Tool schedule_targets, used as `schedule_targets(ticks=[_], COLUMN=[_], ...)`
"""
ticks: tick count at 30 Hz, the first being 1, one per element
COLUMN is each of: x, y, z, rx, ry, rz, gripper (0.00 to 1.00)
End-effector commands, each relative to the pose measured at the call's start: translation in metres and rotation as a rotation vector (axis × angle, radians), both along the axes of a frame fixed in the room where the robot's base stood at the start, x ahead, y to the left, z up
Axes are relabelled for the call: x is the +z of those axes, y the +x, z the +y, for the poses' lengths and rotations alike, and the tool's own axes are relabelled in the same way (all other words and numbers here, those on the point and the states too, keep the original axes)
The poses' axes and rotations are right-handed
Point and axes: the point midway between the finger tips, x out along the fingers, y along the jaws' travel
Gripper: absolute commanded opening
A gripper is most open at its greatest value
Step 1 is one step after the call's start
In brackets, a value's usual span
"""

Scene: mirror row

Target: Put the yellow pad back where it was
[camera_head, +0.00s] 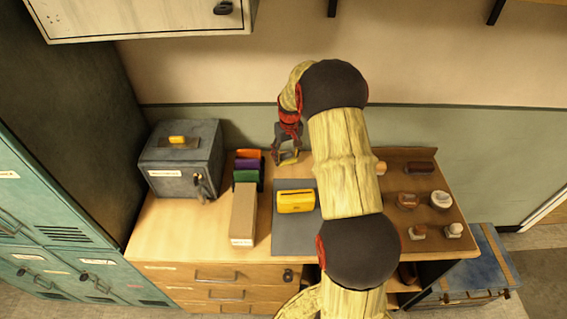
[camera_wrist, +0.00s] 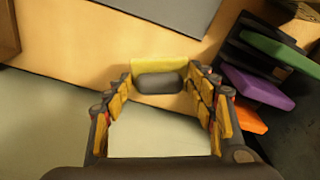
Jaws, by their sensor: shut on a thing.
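My gripper (camera_head: 287,156) hangs above the back of the desk, to the right of a dark rack (camera_head: 236,181). In the wrist view its fingers (camera_wrist: 160,86) are shut on the yellow pad (camera_wrist: 147,66), seen as a yellow strip with a dark grey oval part in front of it. The fingers hide part of it. The rack holds an orange pad (camera_head: 248,153), a purple pad (camera_head: 247,164) and a green pad (camera_head: 246,176). In the wrist view a dark gap (camera_wrist: 252,58) shows between the green pad (camera_wrist: 274,52) and the purple pad (camera_wrist: 257,88).
A yellow block (camera_head: 296,201) lies on a grey mat (camera_head: 293,241). A long tan box (camera_head: 243,214) stands in front of the rack. A grey metal box (camera_head: 172,183) with a yellow piece on top stands at left. Several small objects sit on a brown board (camera_head: 431,229) at right.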

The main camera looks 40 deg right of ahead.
Motion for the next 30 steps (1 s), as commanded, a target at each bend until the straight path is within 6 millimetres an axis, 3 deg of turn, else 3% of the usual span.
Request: schedule_targets(ticks=[8,15,26,27,30], x=[-0.015,-0.046,-0.050,-0.051,-0.050], y=[0.013,0.014,0.014,0.014,0.014], z=[0.004,0.004,0.004,0.004,0.004], rx=[0.002,0.000,0.000,0.000,0.000], ry=[0.000,0.000,0.000,0.000,0.000], rz=[-0.001,-0.001,-0.001,-0.001,-0.001], gripper=[0.32,0.32,0.32,0.57,0.62])
